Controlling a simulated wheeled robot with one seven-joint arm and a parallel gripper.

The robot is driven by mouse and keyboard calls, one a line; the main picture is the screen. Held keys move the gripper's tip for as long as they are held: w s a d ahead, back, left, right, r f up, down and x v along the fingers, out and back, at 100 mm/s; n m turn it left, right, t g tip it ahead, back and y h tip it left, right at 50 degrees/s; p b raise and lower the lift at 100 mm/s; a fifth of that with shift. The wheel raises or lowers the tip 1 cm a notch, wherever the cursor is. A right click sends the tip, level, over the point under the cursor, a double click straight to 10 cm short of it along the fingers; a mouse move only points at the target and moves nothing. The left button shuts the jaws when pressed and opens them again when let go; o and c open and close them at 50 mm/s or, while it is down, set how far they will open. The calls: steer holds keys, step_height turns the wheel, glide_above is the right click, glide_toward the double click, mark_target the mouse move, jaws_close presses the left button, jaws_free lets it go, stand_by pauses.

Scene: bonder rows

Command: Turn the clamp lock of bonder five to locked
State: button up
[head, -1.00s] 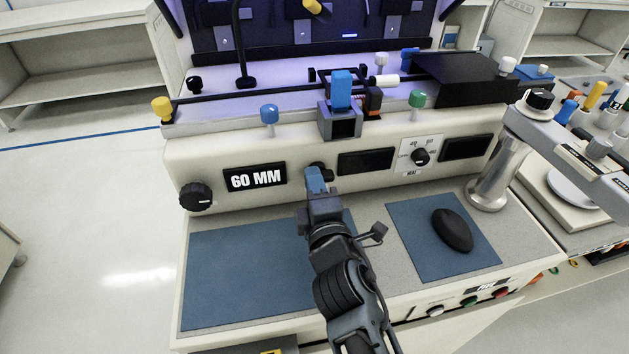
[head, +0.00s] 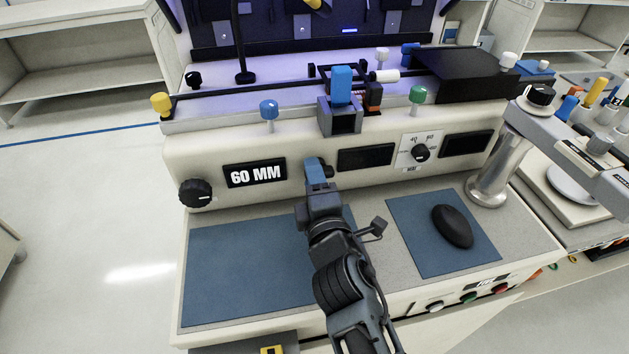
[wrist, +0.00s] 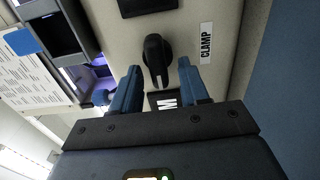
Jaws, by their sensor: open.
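The clamp lock is a black knob (wrist: 157,60) on the cream front panel of the bonder, beside a label (wrist: 206,43) reading CLAMP in the wrist view. In the head view the knob (head: 325,169) shows only in part behind my gripper. My gripper (wrist: 155,82) is open, with its two blue fingers on either side of the near end of the knob. I cannot tell whether the fingers touch it. In the head view my gripper (head: 315,170) reaches the panel just right of the 60 MM display (head: 255,173).
A larger black dial (head: 196,193) sits left of the display. A blue-topped block (head: 341,112) stands above the knob. A black mouse (head: 453,226) lies on a blue mat (head: 415,262) at the right. A metal post (head: 492,175) stands at the right end.

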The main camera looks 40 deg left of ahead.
steer(key=shift+p+v, duration=1.7)
steer(key=shift+v, duration=0.75)
steer(key=shift+p+v, duration=0.4)
steer(key=shift+v, duration=0.45)
steer(key=shift+s+d, duration=0.3)
steer(key=shift+d, duration=0.05)
steer(key=shift+s+p, duration=0.2)
steer(key=shift+p, duration=0.15)
